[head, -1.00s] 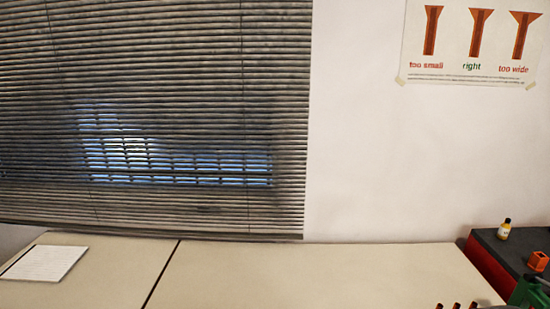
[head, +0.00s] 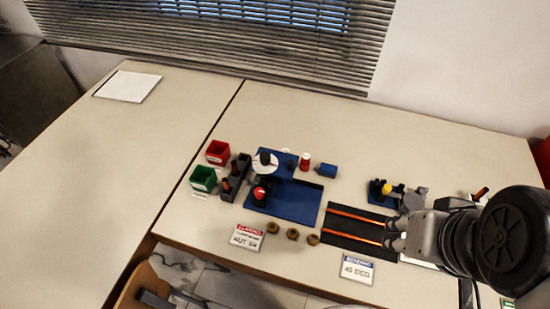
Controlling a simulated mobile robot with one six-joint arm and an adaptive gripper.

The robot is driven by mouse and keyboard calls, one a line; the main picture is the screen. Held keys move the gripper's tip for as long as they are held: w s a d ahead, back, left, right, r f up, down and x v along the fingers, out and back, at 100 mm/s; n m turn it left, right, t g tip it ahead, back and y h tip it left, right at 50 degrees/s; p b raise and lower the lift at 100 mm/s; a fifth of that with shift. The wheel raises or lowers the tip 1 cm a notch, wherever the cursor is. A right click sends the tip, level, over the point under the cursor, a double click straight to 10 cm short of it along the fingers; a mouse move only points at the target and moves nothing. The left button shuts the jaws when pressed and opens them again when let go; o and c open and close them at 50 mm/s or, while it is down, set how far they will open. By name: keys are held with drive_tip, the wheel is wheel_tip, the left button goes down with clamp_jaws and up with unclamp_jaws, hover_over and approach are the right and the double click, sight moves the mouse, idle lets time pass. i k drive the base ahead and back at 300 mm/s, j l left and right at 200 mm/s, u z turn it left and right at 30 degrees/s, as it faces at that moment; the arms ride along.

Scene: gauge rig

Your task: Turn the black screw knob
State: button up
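A blue fixture (head: 297,203) stands near the middle of the table in the head view. A round white dial-like part with a dark knob-like top (head: 265,158) sits at its upper left. A red-topped dark part (head: 260,193) is just below it. Which of these dark parts is the black screw knob is too small to tell. My gripper (head: 393,235) is at the right, over the black mat with orange strips, well apart from the blue fixture. Its two fingers point left with a gap between them, and nothing shows in the gap.
Red (head: 217,152) and green (head: 203,179) bins and a dark holder (head: 236,177) stand left of the fixture. Several brown nuts (head: 292,234) and signs line the front. The left table is mostly clear.

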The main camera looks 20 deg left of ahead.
sight(265, 156)
drive_tip(key=u, duration=1.5)
